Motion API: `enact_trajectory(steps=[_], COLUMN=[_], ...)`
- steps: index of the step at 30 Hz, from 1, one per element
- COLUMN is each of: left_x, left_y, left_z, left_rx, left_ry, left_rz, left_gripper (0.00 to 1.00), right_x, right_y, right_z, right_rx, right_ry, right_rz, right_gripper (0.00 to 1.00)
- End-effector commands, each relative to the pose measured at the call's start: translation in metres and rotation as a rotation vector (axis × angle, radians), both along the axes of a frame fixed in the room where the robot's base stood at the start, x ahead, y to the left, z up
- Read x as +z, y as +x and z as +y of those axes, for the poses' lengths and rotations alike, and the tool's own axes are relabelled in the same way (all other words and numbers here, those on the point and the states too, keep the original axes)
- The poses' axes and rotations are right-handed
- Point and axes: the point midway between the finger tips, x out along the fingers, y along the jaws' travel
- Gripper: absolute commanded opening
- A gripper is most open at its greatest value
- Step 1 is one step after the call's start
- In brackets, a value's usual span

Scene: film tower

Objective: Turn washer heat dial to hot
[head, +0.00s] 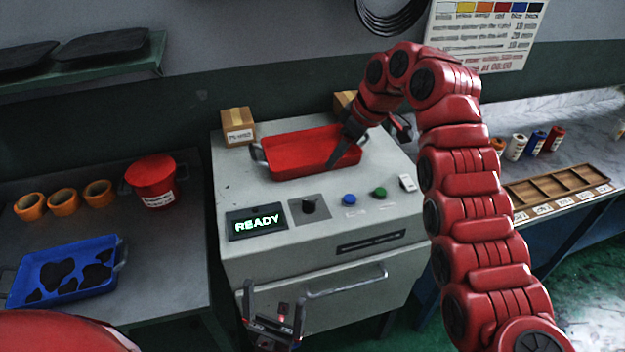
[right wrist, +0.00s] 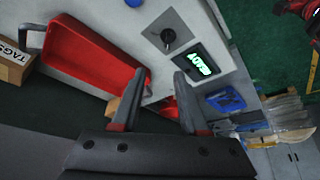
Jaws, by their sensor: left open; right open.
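The grey washer (head: 240,262) stands in the middle of the head view. Its black heat dial (head: 309,206) sits on a dark plate between the lit READY display (head: 257,222) and a blue button (head: 349,200). The dial also shows in the right wrist view (right wrist: 168,36), with a light pointer mark whose setting I cannot read. My left gripper (head: 274,288) is open and empty before the washer's front.
The red tray (head: 325,142) lies on the washer top near two cardboard boxes. A green button (head: 380,193) and white switch (head: 408,183) sit right of the dial. A blue tray (head: 68,290), orange rings and a red bucket (head: 155,180) stand on the left table.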

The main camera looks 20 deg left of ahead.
Motion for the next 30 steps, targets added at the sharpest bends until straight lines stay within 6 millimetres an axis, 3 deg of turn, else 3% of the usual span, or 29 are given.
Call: enact_trajectory(steps=[4, 10, 27, 30], left_x=[0.002, 0.009, 0.046, 0.047], left_y=[0.0, 0.0, 0.0, 0.0], left_z=[0.0, 0.0, 0.0, 0.0], left_rx=[0.0, 0.0, 0.0, 0.0], left_ry=[0.0, 0.0, 0.0, 0.0], left_rz=[0.0, 0.0, 0.0, 0.0], left_gripper=[0.98, 0.98, 0.98, 0.98], right_x=[0.006, -0.014, -0.129, -0.139], right_y=[-0.015, -0.013, -0.006, -0.003], right_z=[-0.002, 0.006, 0.052, 0.057], right_rx=[0.041, 0.041, 0.039, 0.038], right_ry=[-0.039, -0.038, -0.041, -0.038], right_rz=[0.028, 0.03, 0.031, 0.029], right_gripper=[0.44, 0.44, 0.44, 0.44])
